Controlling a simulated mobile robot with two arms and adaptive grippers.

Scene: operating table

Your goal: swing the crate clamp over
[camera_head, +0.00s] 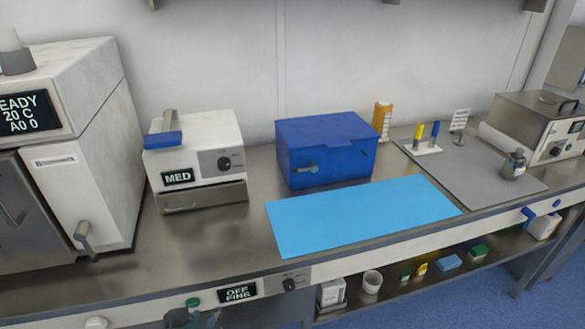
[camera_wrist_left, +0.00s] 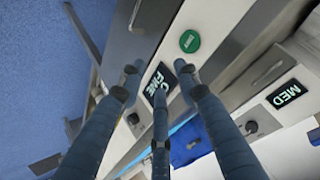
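The crate (camera_head: 335,135) is a dark blue lidded box at the back of the steel bench, and its lid looks closed. Its clamp (camera_head: 305,169) is a small grey-blue lever on the left part of the front face, lying roughly level. In the left wrist view a dark blue patch (camera_wrist_left: 184,154), probably the crate, shows beyond the fingers. My left gripper (camera_wrist_left: 158,80) has its fingers spread with nothing between them. It is apart from the crate and clamp. I cannot clearly make it out in the head view. My right gripper is in neither view.
A light blue mat (camera_head: 360,214) lies flat before the crate. A white MED device (camera_head: 196,148) stands left of it, an orange-white bottle (camera_head: 382,119) behind right. A grey mat (camera_head: 475,170) with small tools lies right. Bare bench (camera_head: 225,235) is clear front left.

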